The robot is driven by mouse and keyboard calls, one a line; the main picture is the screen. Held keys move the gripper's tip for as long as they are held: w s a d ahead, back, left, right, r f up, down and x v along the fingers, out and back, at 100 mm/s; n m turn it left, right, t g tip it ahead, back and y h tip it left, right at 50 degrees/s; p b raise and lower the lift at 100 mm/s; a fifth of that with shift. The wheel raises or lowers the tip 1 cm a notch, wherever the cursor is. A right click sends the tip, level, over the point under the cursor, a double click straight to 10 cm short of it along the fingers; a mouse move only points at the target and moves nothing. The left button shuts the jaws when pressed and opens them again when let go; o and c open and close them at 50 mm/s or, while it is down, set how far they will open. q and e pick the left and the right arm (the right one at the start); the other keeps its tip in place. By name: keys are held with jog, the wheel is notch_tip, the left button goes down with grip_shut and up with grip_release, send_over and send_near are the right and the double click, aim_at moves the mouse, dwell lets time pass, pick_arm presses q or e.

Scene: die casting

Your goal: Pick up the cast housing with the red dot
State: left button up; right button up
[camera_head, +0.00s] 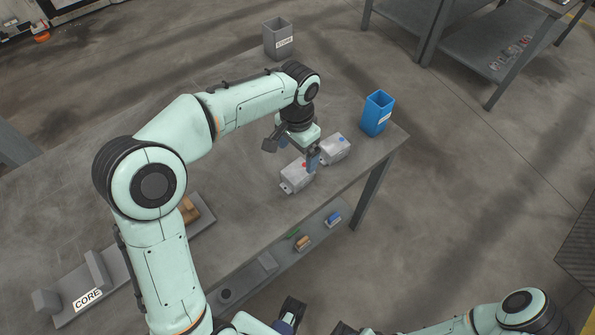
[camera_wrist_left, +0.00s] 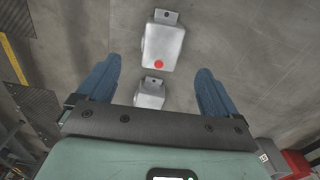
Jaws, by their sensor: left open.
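The cast housing with the red dot (camera_head: 294,179) is a light grey box with an end tab, lying on the grey table. In the left wrist view the same red-dot housing (camera_wrist_left: 164,44) lies ahead, between the lines of the fingers, with its red dot towards me. My left gripper (camera_head: 312,159) is open above the housings, its blue fingers pointing down. In the left wrist view both fingers of my left gripper (camera_wrist_left: 155,75) are apart with nothing held. Contact with the housing cannot be told. Dark parts, possibly my right gripper, show at the bottom edge of the head view.
A second housing with a blue dot (camera_head: 336,149) sits close beside the first. A CORE tray (camera_head: 120,284) lies at left. A lower shelf (camera_head: 267,262) holds small parts.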

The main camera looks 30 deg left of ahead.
pick_arm(q)
send_over(298, 170)
jog(key=f, duration=0.4)
jog(key=shift+s+d+f, duration=0.1)
jog(key=shift+s+f, duration=0.15)
jog(key=shift+s, duration=0.1)
jog(key=f, duration=0.3)
jog(key=f+b, duration=0.1)
jog(key=f, duration=0.1)
jog(key=shift+w+f, duration=0.3)
jog(key=c, duration=1.3)
jog(key=shift+r, duration=0.1)
jog(key=shift+c, duration=0.8)
jog(key=shift+r, duration=0.1)
